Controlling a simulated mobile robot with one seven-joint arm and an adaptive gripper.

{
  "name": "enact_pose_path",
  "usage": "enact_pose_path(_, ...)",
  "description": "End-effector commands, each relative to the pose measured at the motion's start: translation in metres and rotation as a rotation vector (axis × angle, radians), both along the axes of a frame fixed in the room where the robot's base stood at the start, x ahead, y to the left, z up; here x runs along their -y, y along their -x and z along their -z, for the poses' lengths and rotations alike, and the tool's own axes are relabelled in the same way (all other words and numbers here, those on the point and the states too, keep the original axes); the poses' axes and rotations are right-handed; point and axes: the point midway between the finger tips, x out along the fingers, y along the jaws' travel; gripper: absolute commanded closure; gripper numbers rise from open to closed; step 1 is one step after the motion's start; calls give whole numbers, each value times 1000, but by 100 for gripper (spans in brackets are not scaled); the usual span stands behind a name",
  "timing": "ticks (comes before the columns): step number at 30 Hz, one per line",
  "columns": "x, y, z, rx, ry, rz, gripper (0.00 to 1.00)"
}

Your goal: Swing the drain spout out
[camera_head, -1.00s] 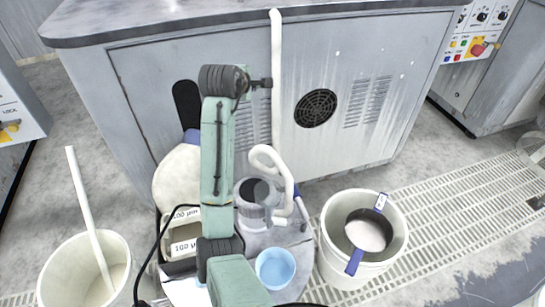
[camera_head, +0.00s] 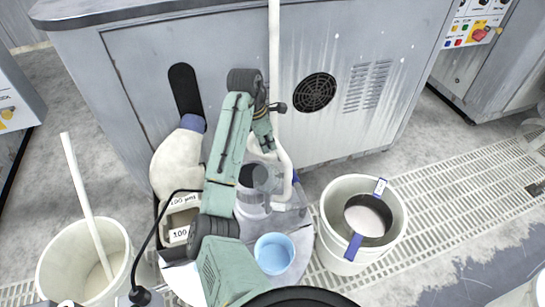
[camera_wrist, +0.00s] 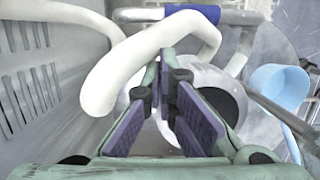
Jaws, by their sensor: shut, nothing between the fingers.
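The drain spout is a white pipe (camera_head: 274,60) running down the front of the grey cabinet. Its curved white end shows large in the wrist view (camera_wrist: 118,78), with a blue sleeve (camera_wrist: 205,14) on a pipe section above. My gripper (camera_wrist: 168,72) is shut with nothing between its purple-padded fingers. Its tips are close to the underside of the spout's curve; I cannot tell whether they touch it. In the head view my arm hides part of the spout's bend, and the gripper is low in front of the cabinet.
A cart top (camera_head: 303,250) below holds a clear container (camera_head: 268,180), a blue cup (camera_head: 274,253) and labelled boxes (camera_head: 180,234). A bucket with a sieve (camera_head: 336,230) stands right, another bucket (camera_head: 58,262) left. A white bottle (camera_head: 175,165) is near the arm.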

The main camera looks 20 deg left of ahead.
Motion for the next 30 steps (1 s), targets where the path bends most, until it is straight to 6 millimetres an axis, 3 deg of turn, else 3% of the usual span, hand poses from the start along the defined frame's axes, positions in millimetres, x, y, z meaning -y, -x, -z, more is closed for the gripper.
enact_pose_path(15, 15, -10, 81, -1, 0, 0, 100)
enact_pose_path(21, 17, -12, 93, 1, -1, 0, 100)
enact_pose_path(30, 18, -12, 94, 1, -1, 1, 100)
